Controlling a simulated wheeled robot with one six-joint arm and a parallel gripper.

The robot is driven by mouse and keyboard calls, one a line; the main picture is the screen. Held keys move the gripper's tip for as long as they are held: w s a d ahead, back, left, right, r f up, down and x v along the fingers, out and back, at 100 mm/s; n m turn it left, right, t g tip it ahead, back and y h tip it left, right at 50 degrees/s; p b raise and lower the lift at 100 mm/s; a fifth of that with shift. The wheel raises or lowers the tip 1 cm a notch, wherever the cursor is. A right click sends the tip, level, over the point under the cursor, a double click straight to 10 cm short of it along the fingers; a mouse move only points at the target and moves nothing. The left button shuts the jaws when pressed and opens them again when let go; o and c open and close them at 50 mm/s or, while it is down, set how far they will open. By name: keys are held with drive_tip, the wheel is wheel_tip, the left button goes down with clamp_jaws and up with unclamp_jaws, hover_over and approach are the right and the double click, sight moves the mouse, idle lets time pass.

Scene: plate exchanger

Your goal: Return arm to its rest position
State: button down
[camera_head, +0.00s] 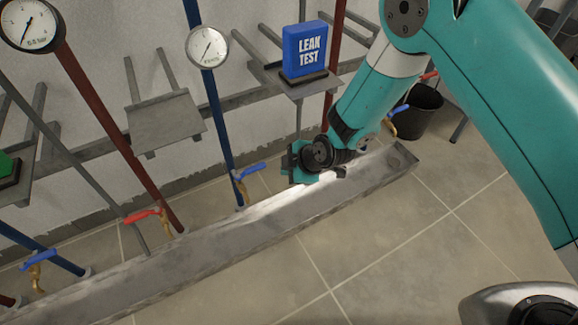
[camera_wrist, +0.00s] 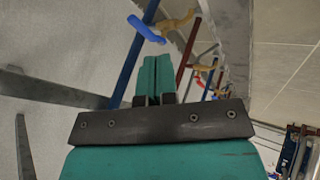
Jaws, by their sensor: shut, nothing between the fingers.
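My arm is teal and reaches in from the upper right of the head view. My gripper (camera_head: 290,165) hangs in front of the wall, above the grey metal channel on the floor. In the wrist view my gripper (camera_wrist: 154,75) has its two teal fingers pressed together, with nothing between them. In the head view a blue-handled valve (camera_head: 243,173) on a blue pipe is to the left of the gripper, apart from it. In the wrist view a blue valve handle (camera_wrist: 147,29) shows beyond the fingertips.
A blue LEAK TEST block (camera_head: 305,50) stands on a small wall shelf. An empty shelf plate (camera_head: 165,122) is left of it. Pressure gauges (camera_head: 207,47), a red-handled valve (camera_head: 143,215) and pipes line the wall. A dark bucket (camera_head: 418,112) stands behind my arm. The tiled floor (camera_head: 380,260) in front is clear.

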drive_tip(key=shift+r, duration=0.1)
idle(0.3)
drive_tip(key=d+r+m+h, duration=0.3)
drive_tip(key=d+r+m, duration=0.6)
drive_tip(key=d+r, duration=0.7)
drive_tip(key=s+d+r+m+g+h, duration=0.1)
drive_tip(key=s+d+r+m+h, duration=0.1)
drive_tip(key=s+d+r+m, duration=0.35)
drive_tip(key=s+d+r+m+h, duration=0.1)
drive_tip(key=s+d+r+m, duration=0.2)
drive_tip(key=s+d+m, duration=0.45)
drive_tip(key=s+a+r+n+g+y, duration=0.35)
drive_tip(key=s+a+r+n, duration=0.5)
drive_tip(key=s+a, duration=0.3)
wheel_tip(320, 180, up, 37)
drive_tip(key=p, duration=3.8)
drive_tip(key=shift+a, duration=0.45)
